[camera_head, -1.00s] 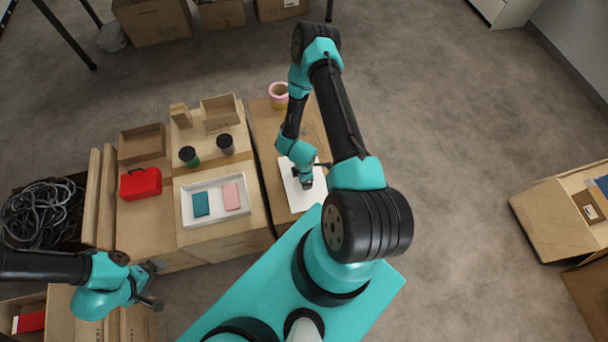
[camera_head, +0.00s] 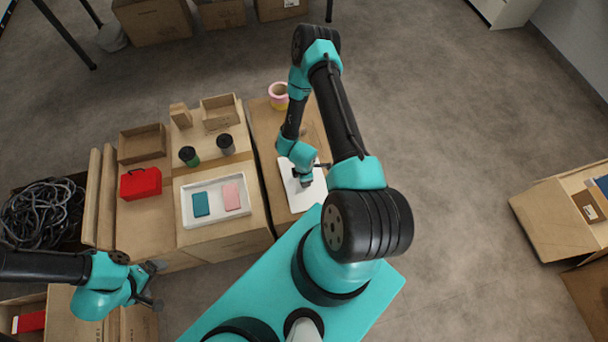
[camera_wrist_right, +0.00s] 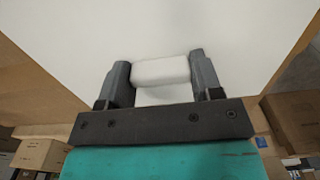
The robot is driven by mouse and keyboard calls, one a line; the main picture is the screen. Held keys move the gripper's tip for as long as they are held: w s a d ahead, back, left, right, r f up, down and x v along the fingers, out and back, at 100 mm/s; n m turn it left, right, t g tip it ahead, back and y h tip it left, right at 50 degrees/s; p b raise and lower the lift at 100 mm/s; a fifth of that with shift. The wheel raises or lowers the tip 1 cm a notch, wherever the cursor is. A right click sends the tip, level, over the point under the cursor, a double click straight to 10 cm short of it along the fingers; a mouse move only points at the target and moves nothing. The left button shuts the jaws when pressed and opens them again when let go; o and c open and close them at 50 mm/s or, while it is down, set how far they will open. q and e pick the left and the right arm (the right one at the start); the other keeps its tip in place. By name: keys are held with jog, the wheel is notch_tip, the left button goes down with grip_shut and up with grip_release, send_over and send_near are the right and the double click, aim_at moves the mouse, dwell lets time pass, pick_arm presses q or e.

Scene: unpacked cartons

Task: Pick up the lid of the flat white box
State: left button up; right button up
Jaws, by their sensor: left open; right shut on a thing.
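The flat white box (camera_head: 187,207) is open on the middle carton, with a teal item (camera_head: 201,204) and a pink item (camera_head: 232,197) inside. Its lid is a flat white panel (camera_head: 304,203) at the carton to the right, partly hidden by my right arm. My right gripper (camera_head: 306,181) is over the lid. In the right wrist view, its fingers (camera_wrist_right: 160,75) are shut on the white block-like handle (camera_wrist_right: 161,70) on the lid (camera_wrist_right: 160,28). I cannot tell whether the lid is clear of the surface. My left gripper (camera_head: 157,284) is open and empty, front left of the box.
Two dark-lidded cups (camera_head: 189,156) (camera_head: 226,143) stand behind the box. A red case (camera_head: 140,184) lies left of it. A pink-and-yellow ring-shaped container (camera_head: 279,95) stands behind the lid. Open cartons sit behind and around. The floor at right is mostly clear.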

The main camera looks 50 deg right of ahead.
jog(key=c, duration=0.4)
jog(key=shift+o, duration=0.2)
jog(key=shift+r, duration=0.15)
jog(key=shift+r, duration=0.55)
jog(key=shift+s+a+r, duration=0.15)
jog(key=shift+a+r, duration=0.05)
jog(key=shift+r, duration=0.4)
jog(key=shift+s+a+r, duration=0.15)
jog(key=shift+r, duration=0.4)
jog(key=r, duration=0.1)
send_over(302, 211)
jog(key=s+a, duration=0.2)
jog(key=shift+w+d+r, duration=0.15)
jog(key=shift+d+r, duration=0.05)
